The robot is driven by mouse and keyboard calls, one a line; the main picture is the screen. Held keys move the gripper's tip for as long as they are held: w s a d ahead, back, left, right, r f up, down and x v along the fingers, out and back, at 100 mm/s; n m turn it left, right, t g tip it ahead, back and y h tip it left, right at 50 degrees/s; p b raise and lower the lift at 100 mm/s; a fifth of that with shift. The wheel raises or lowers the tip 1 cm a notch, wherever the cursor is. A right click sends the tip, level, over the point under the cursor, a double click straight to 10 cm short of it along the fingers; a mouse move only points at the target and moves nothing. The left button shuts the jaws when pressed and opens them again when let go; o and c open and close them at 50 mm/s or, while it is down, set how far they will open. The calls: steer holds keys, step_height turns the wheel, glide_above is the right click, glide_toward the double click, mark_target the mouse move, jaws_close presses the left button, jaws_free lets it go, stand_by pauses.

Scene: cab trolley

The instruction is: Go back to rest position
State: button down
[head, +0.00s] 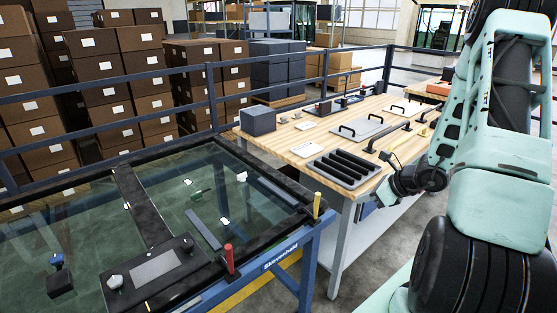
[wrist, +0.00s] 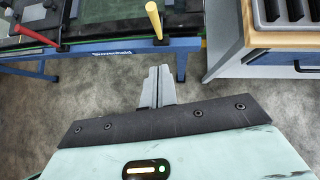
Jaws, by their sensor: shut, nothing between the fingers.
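My gripper (wrist: 158,82) shows in the wrist view with its two grey fingers together and nothing between them. It hangs over the bare grey floor, in front of the blue-framed glass-topped trolley and to the left of the workbench. In the head view my arm stands at the right, folded, and its dark wrist end is beside the workbench's front edge. The fingertips cannot be made out clearly there.
The glass-topped trolley (head: 318,236) has a red handle (head: 229,259) and a yellow handle (head: 316,205). The wooden workbench (head: 285,140) holds a black slotted tray (head: 346,168) and a grey box (head: 257,120). Railings and stacked cartons (head: 105,75) stand behind. Floor between trolley and bench is clear.

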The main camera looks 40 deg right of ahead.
steer(key=shift+a, duration=0.1)
steer(key=w+a+r+n+g+y, duration=0.15)
steer(key=a+r+n+g, duration=0.3)
steer(key=a+n, duration=0.75)
steer(key=a+r+n+g+y, duration=0.3)
steer(key=a+r+n, duration=0.3)
steer(key=a, duration=1.2)
steer(key=s+a+r+n+h, duration=0.2)
steer(key=s+a+n, duration=0.5)
steer(key=n, duration=0.4)
steer(key=s+a+r+n+g+h, duration=0.1)
steer(key=s+a+r+n+h, duration=0.1)
steer(key=s+a+n+h, duration=0.2)
steer(key=s+a+n, duration=0.3)
steer(key=s+n, duration=0.2)
steer(key=n, duration=0.2)
steer(key=shift+s+a+r+n, duration=0.25)
steer(key=shift+s+a+n, duration=0.05)
steer(key=shift+a, duration=0.05)
steer(key=shift+d, duration=0.1)
